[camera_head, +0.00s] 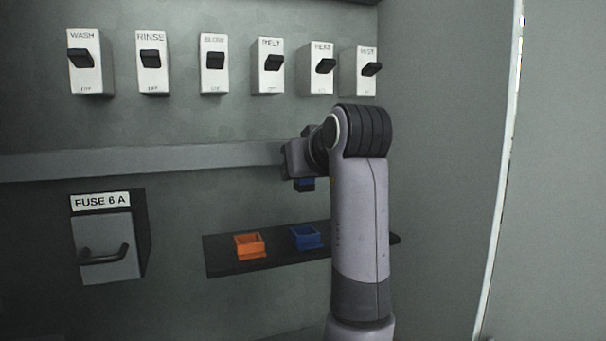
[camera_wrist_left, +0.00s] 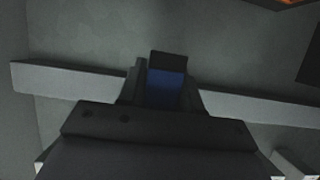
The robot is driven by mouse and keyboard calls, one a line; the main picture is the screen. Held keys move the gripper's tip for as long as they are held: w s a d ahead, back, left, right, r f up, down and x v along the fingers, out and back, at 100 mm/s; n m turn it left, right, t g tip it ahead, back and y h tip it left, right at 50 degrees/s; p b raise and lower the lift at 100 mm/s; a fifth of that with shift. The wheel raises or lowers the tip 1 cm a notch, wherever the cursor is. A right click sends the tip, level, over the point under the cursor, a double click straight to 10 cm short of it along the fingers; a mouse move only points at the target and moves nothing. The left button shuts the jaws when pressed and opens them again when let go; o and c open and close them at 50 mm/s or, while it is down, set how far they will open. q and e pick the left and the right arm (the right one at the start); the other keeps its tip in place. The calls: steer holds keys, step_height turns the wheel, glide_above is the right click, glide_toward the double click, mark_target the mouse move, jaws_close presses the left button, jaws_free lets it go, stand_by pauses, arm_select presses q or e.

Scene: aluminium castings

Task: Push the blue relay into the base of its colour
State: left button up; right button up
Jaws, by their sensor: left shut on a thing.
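The blue relay (camera_head: 305,186) is held under my left gripper (camera_head: 301,176), above the shelf and apart from it. In the left wrist view the relay (camera_wrist_left: 166,88) is blue with a dark end, and my left gripper (camera_wrist_left: 164,92) is shut on it. The blue base (camera_head: 306,238) is an open square socket on the dark shelf, below the relay in the head view. The orange base (camera_head: 249,246) stands to its left on the shelf. My right gripper is in neither view.
The dark shelf (camera_head: 225,266) is partly hidden behind my arm. A fuse box (camera_head: 102,250) with a handle is at the left. A row of labelled switches (camera_head: 214,62) runs along the top, above a grey rail (camera_head: 150,161). A side wall (camera_head: 440,150) stands at the right.

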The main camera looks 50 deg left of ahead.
mark_target(300, 227)
arm_select(q)
steer(key=shift+f+b, duration=1.8)
steer(key=shift+f, duration=1.15)
steer(key=shift+p, duration=0.65)
steer(key=shift+f+b, duration=0.95)
steer(key=shift+f, duration=0.45)
steer(key=o, duration=1.1)
